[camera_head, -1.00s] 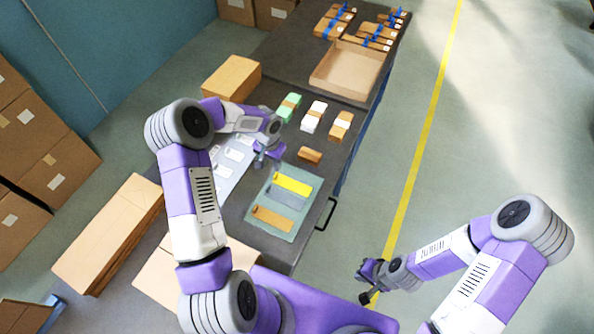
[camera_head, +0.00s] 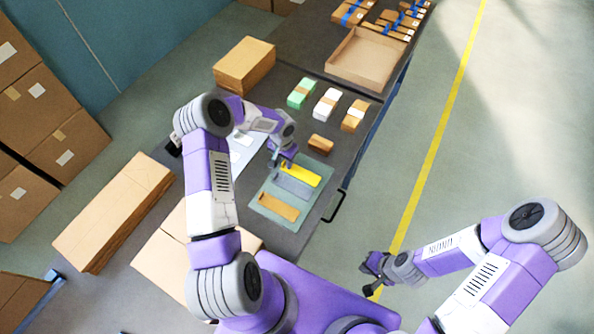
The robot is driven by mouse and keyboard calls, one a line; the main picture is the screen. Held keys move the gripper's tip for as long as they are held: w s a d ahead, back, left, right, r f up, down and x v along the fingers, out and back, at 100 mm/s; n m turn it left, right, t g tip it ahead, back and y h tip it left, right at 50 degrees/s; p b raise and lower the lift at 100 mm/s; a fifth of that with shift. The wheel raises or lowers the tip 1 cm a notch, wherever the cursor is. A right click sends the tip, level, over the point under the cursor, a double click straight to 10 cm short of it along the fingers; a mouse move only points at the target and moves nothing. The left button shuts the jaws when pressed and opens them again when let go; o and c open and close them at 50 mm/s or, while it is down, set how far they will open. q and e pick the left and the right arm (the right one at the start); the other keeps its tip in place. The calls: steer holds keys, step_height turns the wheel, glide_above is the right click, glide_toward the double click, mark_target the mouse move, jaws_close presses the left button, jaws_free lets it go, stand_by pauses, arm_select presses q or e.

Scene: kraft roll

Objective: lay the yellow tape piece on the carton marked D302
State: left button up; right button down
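The yellow tape piece (camera_head: 302,174) lies on a grey-green mat (camera_head: 269,210) on the dark table, beside a grey piece (camera_head: 293,187) and an orange-brown piece (camera_head: 279,207). My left gripper (camera_head: 283,162) is at the yellow piece's left end, low over the mat. Its fingers are too small to show whether they touch or grip it. Small cartons stand behind: a green one (camera_head: 301,93), a white one (camera_head: 327,104), a brown one (camera_head: 354,115), and a lone brown block (camera_head: 321,143). No D302 marking is readable. My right gripper (camera_head: 371,277) hangs over the floor, apparently empty; its finger gap is unclear.
A pale sheet (camera_head: 243,150) is partly hidden behind my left arm. An open shallow box (camera_head: 368,57) and blue-banded packs (camera_head: 352,12) are at the back. A handle (camera_head: 335,206) juts from the table's right side.

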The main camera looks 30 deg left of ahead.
arm_select(q)
jaws_close()
stand_by(0.4)
step_height(320, 180, up, 10)
steer(key=s+d+r+n+b, duration=0.1)
steer(key=s+d+b, duration=0.3)
steer(key=s+d, duration=0.4)
steer(key=shift+s+d, duration=0.3)
steer(key=shift+d, duration=1.9)
